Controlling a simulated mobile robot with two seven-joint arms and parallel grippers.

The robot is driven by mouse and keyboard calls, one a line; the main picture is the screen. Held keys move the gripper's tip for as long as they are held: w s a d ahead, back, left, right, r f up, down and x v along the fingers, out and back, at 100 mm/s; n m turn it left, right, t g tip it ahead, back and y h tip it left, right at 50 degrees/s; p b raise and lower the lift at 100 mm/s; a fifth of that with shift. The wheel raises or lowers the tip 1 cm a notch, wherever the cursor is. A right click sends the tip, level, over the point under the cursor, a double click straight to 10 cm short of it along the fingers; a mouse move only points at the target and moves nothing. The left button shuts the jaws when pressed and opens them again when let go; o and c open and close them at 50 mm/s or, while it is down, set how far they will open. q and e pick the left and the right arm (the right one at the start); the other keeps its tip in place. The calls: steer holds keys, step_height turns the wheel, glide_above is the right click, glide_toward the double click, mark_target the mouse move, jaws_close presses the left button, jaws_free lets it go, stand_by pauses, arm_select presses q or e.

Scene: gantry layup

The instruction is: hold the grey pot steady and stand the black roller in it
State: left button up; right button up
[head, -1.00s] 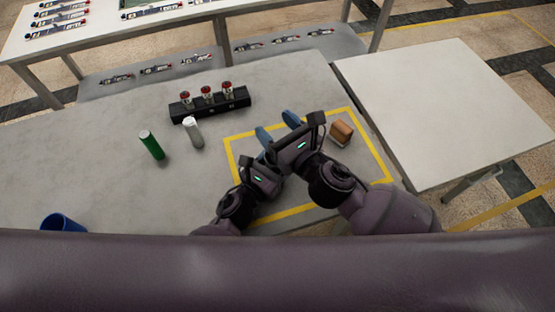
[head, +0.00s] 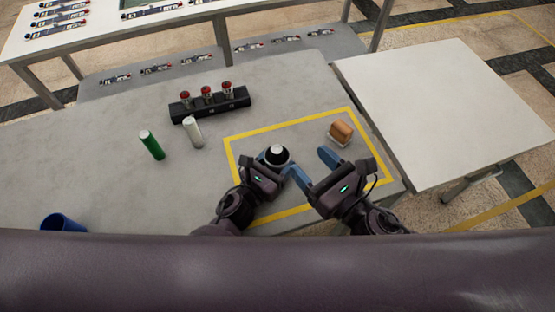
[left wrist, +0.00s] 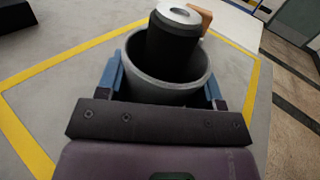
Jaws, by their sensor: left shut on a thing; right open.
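The grey pot (left wrist: 168,91) stands inside the yellow outline on the table. My left gripper (head: 275,167) is shut on the pot, with a blue finger on either side in the left wrist view (left wrist: 163,88). The black roller (left wrist: 172,40) with its pale end cap stands in the pot, its lower part hidden by the rim. It leans slightly in the left wrist view. In the head view the roller (head: 277,155) shows from above. My right gripper (head: 311,168) is open and empty, to the right of the pot and apart from the roller.
A brown block on a pale base (head: 341,132) sits at the outline's right. A green cylinder (head: 152,145), a white cylinder (head: 193,132) and a black rack (head: 210,104) with red-topped pieces stand to the left and behind. A blue cup (head: 62,222) is at front left.

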stand_by(0.4)
arm_select(q)
steer(key=o, duration=1)
steer(key=v, duration=1.2)
